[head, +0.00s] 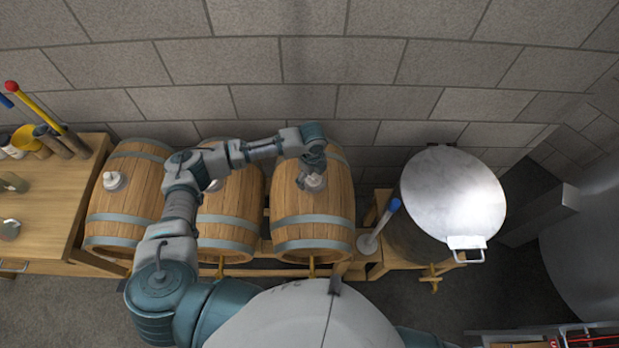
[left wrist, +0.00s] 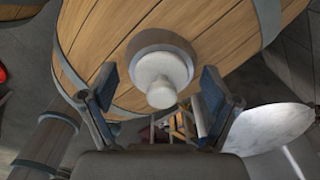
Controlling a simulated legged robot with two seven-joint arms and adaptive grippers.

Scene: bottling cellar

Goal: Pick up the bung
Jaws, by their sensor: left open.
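A pale bung (head: 315,181) sits in the top of the right-hand barrel (head: 312,222). In the left wrist view the bung (left wrist: 161,80) has a rounded knob and stands in a grey collar (left wrist: 161,45) on the wooden staves. My left gripper (head: 311,168) is over this barrel, right at the bung. In the left wrist view its two fingers (left wrist: 158,88) are spread apart, one on each side of the bung, with gaps between. The fingers partly hide the bung in the head view. My right gripper is not in view.
Two more barrels stand to the left, each with a pale bung, one on the left barrel (head: 113,181). My left arm crosses the middle barrel (head: 228,222). A lidded metal vessel (head: 452,192) and a blue-tipped tool (head: 382,225) are at right. A wooden bench (head: 50,205) with tools is at left.

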